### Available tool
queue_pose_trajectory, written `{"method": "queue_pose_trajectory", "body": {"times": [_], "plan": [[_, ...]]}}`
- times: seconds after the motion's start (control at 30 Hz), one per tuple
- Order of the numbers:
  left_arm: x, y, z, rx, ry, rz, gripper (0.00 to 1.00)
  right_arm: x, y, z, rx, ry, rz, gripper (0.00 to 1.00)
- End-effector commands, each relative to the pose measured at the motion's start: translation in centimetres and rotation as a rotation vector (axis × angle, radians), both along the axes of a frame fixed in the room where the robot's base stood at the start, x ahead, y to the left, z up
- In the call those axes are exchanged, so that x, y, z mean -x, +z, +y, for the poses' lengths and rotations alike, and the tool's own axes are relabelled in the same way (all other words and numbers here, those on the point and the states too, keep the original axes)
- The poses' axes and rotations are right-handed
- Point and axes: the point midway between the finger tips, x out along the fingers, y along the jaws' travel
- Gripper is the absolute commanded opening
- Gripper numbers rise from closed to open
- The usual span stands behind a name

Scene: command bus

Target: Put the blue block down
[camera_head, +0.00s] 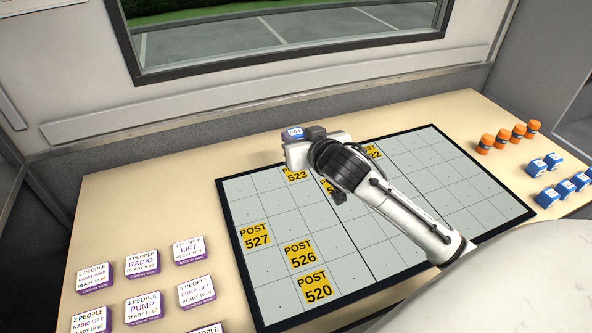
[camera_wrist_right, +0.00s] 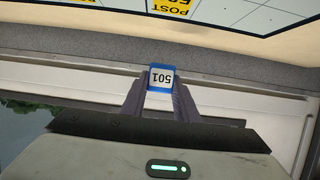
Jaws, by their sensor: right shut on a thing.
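The blue block (camera_head: 293,132) has a white top face and sits in the jaws of my right gripper (camera_head: 304,139). In the right wrist view the block (camera_wrist_right: 160,79) shows the number 501 on its white face, with a dark finger on each side. My right gripper is shut on it. In the head view the block appears near the back edge of the grey gridded board (camera_head: 208,208); its exact height is hard to tell. My right arm hides part of the board. My left gripper is not in view.
Yellow post labels, such as POST 527 (camera_head: 255,236) and POST 526 (camera_head: 300,253), lie on the board. White and purple cards (camera_head: 142,263) lie at left. Orange pieces (camera_head: 502,139) and other blue blocks (camera_head: 564,189) stand at right. A wall and window (camera_head: 280,30) rise behind the table.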

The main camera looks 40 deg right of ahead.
Motion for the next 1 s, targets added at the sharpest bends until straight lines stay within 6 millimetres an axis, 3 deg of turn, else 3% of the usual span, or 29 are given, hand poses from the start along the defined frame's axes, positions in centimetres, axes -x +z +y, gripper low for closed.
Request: {"method": "queue_pose_trajectory", "body": {"times": [0.1, 0.6, 0.97, 1.0], "plan": [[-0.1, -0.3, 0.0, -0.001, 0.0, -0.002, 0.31, 0.1, -2.9, 0.0, 0.0, 0.0, 0.008, 0.06], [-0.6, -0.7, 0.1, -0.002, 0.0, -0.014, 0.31, 0.1, -8.6, 0.1, 0.0, 0.002, 0.005, 0.06], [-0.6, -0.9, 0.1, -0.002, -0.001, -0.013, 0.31, 0.1, -9.1, 0.1, 0.001, 0.003, 0.002, 0.06], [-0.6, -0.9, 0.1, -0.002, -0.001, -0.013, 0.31, 0.1, -9.2, 0.1, 0.001, 0.003, 0.002, 0.29]]}}
